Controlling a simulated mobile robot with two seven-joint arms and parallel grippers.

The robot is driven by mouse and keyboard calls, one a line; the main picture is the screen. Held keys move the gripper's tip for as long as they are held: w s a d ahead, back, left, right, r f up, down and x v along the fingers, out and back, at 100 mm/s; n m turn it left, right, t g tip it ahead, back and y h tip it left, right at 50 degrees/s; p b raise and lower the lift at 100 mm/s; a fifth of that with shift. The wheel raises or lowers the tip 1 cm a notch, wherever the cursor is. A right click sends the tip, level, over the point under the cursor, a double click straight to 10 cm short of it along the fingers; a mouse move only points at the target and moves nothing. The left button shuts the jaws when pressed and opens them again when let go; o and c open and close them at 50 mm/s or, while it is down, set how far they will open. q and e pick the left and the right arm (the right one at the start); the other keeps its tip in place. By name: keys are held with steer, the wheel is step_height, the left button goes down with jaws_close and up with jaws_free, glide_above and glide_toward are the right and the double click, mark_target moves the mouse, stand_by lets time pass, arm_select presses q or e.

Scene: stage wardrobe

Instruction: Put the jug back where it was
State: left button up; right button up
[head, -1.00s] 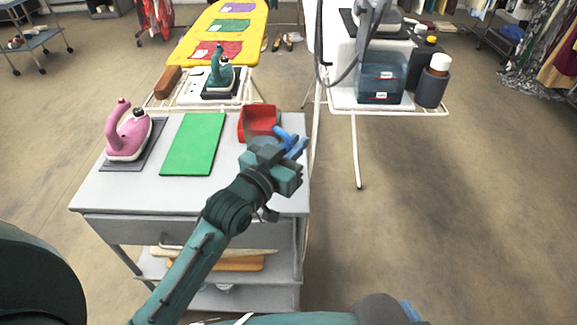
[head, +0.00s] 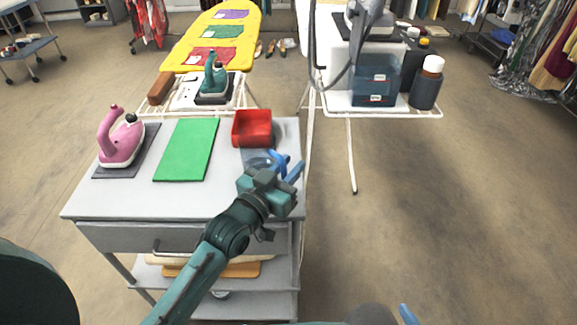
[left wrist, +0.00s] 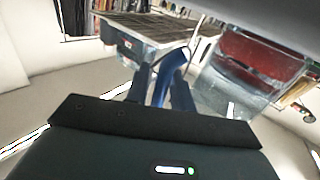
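The jug (head: 256,159) is clear, with a blue handle. It is over the front right part of the grey cart top (head: 110,200), just in front of the red open box (head: 252,128). My left gripper (head: 287,168) is at its right side. In the left wrist view, the fingers (left wrist: 160,88) stand either side of the blue handle, and the clear jug body (left wrist: 232,88) is at right. The fingers look closed on the handle. Whether the jug's base touches the cart is hidden. Only a blue tip of my right gripper (head: 408,314) shows at the bottom edge.
A green mat (head: 187,150) and a pink iron (head: 121,142) on a dark pad occupy the cart's left and middle. Behind stand a teal iron (head: 214,76) and a yellow ironing board (head: 215,35). A white stand at right holds a blue tank (head: 375,82) and a dark bottle (head: 427,85).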

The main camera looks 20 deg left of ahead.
arm_select(q)
steer(key=shift+o, duration=0.7)
steer(key=shift+r, duration=0.15)
steer(key=v, duration=1.1)
steer(key=s+d+f+g, duration=0.4)
steer(key=s+f, duration=0.5)
steer(key=f, duration=0.4)
steer(key=shift+s+n+g, duration=0.2)
steer(key=shift+n+g, duration=0.2)
steer(key=shift+g, duration=0.4)
